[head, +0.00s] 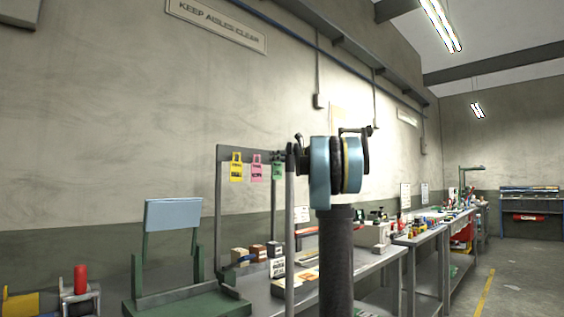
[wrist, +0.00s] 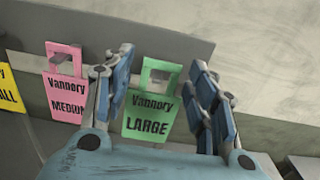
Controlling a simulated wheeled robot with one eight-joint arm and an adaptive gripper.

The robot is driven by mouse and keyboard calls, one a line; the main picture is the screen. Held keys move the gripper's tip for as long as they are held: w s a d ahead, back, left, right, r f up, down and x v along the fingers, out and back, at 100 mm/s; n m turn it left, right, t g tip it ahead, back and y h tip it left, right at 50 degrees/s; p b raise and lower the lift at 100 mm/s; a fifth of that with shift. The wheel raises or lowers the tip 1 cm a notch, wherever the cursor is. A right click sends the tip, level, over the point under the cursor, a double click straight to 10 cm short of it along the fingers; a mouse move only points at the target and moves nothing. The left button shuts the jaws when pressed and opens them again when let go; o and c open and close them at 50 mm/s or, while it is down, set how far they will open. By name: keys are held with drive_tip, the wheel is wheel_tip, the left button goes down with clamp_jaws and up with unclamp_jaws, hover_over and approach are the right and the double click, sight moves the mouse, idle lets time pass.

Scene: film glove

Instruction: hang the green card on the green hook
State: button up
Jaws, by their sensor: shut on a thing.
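The green card (wrist: 150,116), printed "Vannory LARGE", has a cut-out handle at its top. It shows between the two fingers of my gripper (wrist: 163,98) in the wrist view, and my gripper is shut on it. In the head view the green card (head: 277,172) is small, beside the pink card at the right end of a grey rack (head: 219,215). My gripper (head: 279,155) is just above it there. I cannot make out the green hook, nor whether the card's handle is around or in front of it.
A pink "MEDIUM" card (wrist: 64,95) and a yellow card (wrist: 10,90) are at the left in the wrist view. They also show as the pink card (head: 257,169) and yellow card (head: 237,168) on the rack. Small boxes (head: 257,251) stand on the bench below.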

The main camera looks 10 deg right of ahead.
drive_tip(key=shift+w+a+f, duration=0.45)
drive_tip(key=shift+w+a, duration=0.15)
drive_tip(key=shift+w, duration=0.2)
idle(0.4)
drive_tip(key=o, duration=0.8)
drive_tip(key=shift+c, duration=0.2)
drive_tip(key=v, duration=1.2)
